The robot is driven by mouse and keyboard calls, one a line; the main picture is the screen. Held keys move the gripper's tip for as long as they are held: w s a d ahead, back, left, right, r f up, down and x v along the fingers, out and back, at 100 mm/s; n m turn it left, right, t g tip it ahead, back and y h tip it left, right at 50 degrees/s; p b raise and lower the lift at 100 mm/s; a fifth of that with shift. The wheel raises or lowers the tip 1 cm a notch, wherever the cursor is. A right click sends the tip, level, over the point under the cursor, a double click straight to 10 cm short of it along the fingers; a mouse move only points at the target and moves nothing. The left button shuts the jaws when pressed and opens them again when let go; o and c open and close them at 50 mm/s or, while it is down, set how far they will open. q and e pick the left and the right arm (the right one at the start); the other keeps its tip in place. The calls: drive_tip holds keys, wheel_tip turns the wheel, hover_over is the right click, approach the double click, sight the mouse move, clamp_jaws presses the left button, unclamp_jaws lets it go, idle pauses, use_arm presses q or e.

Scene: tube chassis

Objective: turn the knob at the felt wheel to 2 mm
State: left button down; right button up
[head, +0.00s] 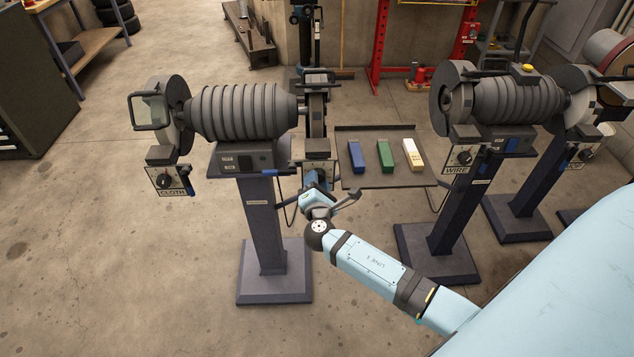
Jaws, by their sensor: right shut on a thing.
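The left bench grinder (243,112) has a wheel at each end. The box (317,146) under its right wheel (316,108) is partly covered by my right gripper (317,176). My right gripper is at the front of this box and is shut on its knob. The knob, its pointer and scale are hidden behind the gripper, so I cannot read its setting. No felt label is legible here. The knob at the left end (165,181) sits on a plate marked CLOTH. My left gripper is not in view.
A dark tray (428,180) right of my gripper holds a blue bar (357,157), a green bar (385,156) and a white bar (412,154). Another grinder (515,99) stands right, with a WIRE knob (464,157). Left floor is clear.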

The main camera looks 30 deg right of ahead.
drive_tip(key=o, duration=0.9)
drive_tip(key=shift+o, duration=0.2)
drive_tip(key=b+v, duration=0.1)
drive_tip(key=v, duration=1.3)
drive_tip(key=shift+d, duration=0.1)
